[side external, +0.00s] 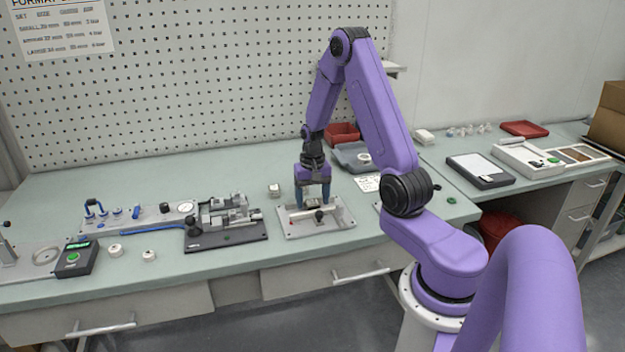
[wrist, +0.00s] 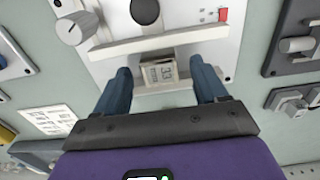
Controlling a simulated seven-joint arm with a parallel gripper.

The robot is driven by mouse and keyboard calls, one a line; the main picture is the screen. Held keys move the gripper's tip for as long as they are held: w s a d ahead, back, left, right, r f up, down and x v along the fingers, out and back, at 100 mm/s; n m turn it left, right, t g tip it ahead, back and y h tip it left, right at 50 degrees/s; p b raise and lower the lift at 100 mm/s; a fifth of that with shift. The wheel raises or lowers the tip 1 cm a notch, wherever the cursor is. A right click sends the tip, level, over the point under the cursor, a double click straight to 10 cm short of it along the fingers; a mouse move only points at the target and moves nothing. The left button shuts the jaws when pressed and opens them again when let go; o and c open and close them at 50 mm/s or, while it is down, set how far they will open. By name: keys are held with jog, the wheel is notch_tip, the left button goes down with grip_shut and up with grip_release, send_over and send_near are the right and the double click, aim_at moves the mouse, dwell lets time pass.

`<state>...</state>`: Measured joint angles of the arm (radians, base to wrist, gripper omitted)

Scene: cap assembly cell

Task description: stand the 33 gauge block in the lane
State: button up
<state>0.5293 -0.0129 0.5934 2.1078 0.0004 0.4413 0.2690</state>
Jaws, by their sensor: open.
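The gauge block (wrist: 160,73) is a small pale block with a dark-edged face whose digits look like 33. In the wrist view it sits at the lane between the white rails of the light fixture plate (wrist: 112,70), touching or very near the lower rail. My gripper (wrist: 160,68) has its two blue fingers spread, one on each side of the block, with gaps visible on both sides. In the side external view my gripper (side external: 313,203) points down over the fixture plate (side external: 343,224). The block is mostly hidden there by the fingers and rail.
A dark-based clamp device (side external: 226,240) is further left. A grey tray (side external: 352,157) and red bin (side external: 342,133) are behind.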

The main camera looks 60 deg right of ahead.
notch_tip(320, 180, up, 17)
jog(key=s+a+n, duration=0.2)
jog(key=a+n, duration=0.3)
jog(key=a, duration=0.5)
jog(key=s+a+n, duration=0.2)
jog(key=a+n, duration=0.3)
jog(key=a, duration=0.5)
jog(key=s+a+n, duration=0.4)
jog(key=s+n, duration=0.1)
jog(key=s, duration=0.4)
jog(key=s+a+f+n, duration=0.1)
jog(key=s+a+n, duration=0.3)
jog(key=s, duration=0.6)
jog(key=n, duration=0.2)
jog(key=shift+s+f+n, duration=0.2)
jog(key=shift+f+n, duration=0.05)
jog(key=shift+n, duration=0.05)
